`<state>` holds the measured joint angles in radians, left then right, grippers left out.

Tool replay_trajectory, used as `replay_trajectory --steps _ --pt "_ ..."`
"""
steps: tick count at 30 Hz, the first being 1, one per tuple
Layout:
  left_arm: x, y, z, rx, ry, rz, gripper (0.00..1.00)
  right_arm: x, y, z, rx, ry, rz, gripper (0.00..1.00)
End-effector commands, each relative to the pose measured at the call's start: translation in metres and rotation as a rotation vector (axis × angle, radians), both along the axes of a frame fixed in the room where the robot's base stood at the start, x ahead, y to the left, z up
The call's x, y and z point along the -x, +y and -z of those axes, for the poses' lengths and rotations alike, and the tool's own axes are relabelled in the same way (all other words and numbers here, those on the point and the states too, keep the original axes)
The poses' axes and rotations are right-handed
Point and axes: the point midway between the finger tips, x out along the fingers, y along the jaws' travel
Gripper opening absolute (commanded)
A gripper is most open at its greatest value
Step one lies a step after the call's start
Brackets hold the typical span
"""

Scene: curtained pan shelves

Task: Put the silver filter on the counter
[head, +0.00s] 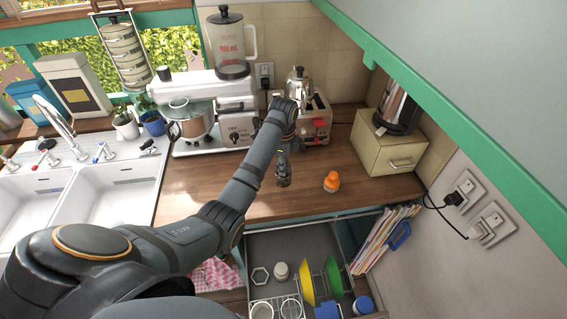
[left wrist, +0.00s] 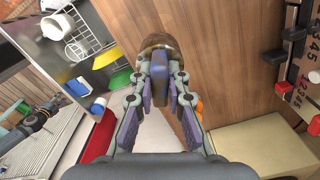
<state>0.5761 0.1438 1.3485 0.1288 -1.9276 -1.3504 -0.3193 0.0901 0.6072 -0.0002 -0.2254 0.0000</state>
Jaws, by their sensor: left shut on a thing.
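My left gripper (head: 283,160) is over the wooden counter (head: 225,190), in front of the coffee machine. In the left wrist view my left gripper (left wrist: 160,88) is shut on the blue-grey handle of the silver filter (left wrist: 158,42). The filter's round metal head points away from the fingers and reflects brown wood. In the head view the filter (head: 284,181) shows small and dark below the fingers, low over the counter. I cannot tell whether it touches. At the left of the left wrist view, a dark jointed part looks like my right gripper (left wrist: 38,120); its jaws are unclear.
A small orange-topped item (head: 331,182) stands just right of the filter. An open drawer (head: 262,240) with dishes lies below the counter edge.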

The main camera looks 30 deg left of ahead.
Motion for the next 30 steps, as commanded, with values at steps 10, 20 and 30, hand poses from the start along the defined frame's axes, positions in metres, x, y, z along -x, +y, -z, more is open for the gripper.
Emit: replay_trajectory --steps 10,20,30 --pt "0.0 0.0 0.022 0.001 0.002 0.0 0.0 -0.039 0.01 0.004 -0.013 -0.062 0.001 0.4" --pt "-0.001 0.0 0.05 0.0 0.0 0.0 0.0 -0.023 0.014 0.013 -0.017 -0.037 0.004 0.4" --pt "-0.001 0.0 0.051 0.0 0.0 0.0 0.0 -0.02 0.008 0.013 -0.01 -0.031 0.002 0.4"
